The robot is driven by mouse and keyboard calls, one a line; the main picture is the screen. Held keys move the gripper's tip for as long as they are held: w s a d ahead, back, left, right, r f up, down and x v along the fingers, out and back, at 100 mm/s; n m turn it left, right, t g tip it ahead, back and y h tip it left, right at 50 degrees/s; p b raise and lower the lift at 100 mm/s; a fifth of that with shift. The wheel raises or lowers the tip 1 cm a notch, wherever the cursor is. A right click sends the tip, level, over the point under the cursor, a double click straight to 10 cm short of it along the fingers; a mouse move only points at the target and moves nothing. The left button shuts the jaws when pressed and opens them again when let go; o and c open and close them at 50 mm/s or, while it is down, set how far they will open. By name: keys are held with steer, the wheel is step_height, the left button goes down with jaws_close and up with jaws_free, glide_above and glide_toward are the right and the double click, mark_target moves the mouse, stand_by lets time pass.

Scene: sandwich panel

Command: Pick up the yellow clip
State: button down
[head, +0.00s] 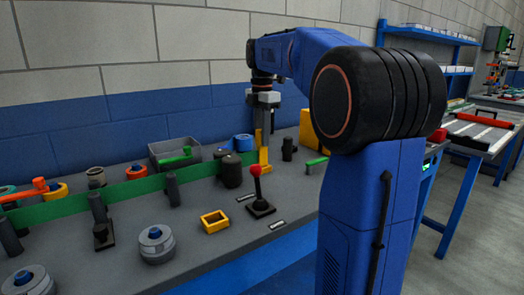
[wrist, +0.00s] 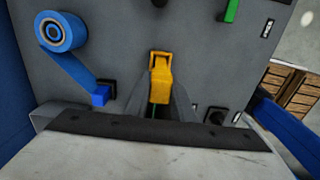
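The yellow clip (head: 264,157) stands upright on the grey bench top in the head view, directly below my gripper (head: 264,138). In the wrist view the yellow clip (wrist: 160,72) lies between the tips of my gripper (wrist: 161,88). The two grey fingers are on either side of its near part, very close to it. I cannot tell whether they touch or press on it. The clip's near end is partly hidden by the fingers.
A blue tape roll (wrist: 60,32) lies left of the clip in the wrist view. In the head view, a dark cylinder (head: 231,171), a red-knobbed joystick (head: 260,205), a yellow open box (head: 215,221) and a grey bin (head: 174,152) stand nearby. A brick wall runs behind.

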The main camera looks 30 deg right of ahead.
step_height(320, 180, up, 10)
stand_by(0.7)
steer(key=shift+r, duration=0.1)
steer(key=shift+r, duration=0.4)
stand_by(0.4)
